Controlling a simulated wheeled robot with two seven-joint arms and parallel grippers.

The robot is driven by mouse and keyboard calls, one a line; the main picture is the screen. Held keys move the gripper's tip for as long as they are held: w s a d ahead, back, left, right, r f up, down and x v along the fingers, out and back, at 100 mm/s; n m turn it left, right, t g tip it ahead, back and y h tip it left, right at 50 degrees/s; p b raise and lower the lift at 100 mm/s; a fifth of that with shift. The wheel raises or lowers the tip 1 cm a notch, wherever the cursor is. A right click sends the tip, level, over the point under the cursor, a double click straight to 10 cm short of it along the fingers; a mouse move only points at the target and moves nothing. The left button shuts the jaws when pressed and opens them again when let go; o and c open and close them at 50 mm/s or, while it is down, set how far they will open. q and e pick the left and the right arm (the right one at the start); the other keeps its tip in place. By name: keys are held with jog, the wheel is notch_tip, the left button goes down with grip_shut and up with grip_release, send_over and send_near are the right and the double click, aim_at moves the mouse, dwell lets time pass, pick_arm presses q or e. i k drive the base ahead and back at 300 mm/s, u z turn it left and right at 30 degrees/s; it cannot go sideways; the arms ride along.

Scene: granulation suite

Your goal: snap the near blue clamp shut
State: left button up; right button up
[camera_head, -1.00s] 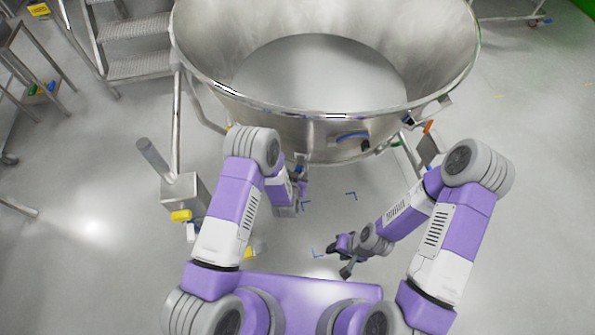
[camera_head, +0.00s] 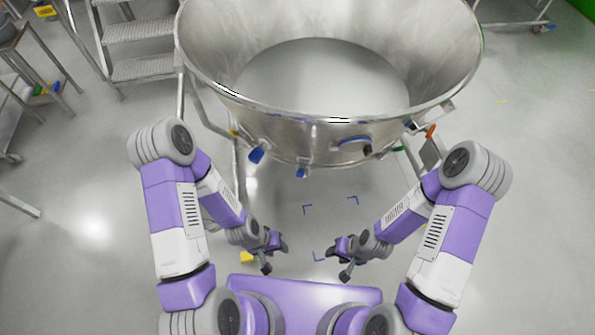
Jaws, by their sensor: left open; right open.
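A large steel bowl (camera_head: 310,134) stands ahead of me. Under its near side are small blue clamp handles. One blue clamp (camera_head: 301,172) sits at the near lower edge, and another blue clamp (camera_head: 257,155) sticks out further left. Both are too small to tell for certain whether they are closed. My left gripper (camera_head: 275,257) is open and empty, well below and apart from both clamps. My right gripper (camera_head: 339,261) is open and empty, facing it across a gap over the floor.
A blue curved handle (camera_head: 353,139) is on the bowl's front wall. An orange-topped part (camera_head: 430,131) stands at the bowl's right. Metal steps (camera_head: 138,45) are at the back left. Blue corner marks (camera_head: 307,209) lie on clear floor between bowl and grippers.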

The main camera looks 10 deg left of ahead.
aim_at(300, 171)
jog(key=u, duration=2.7)
jog(key=k, duration=0.95)
jog(key=z, duration=2.65)
jog(key=i, duration=0.5)
jog(key=u, duration=0.05)
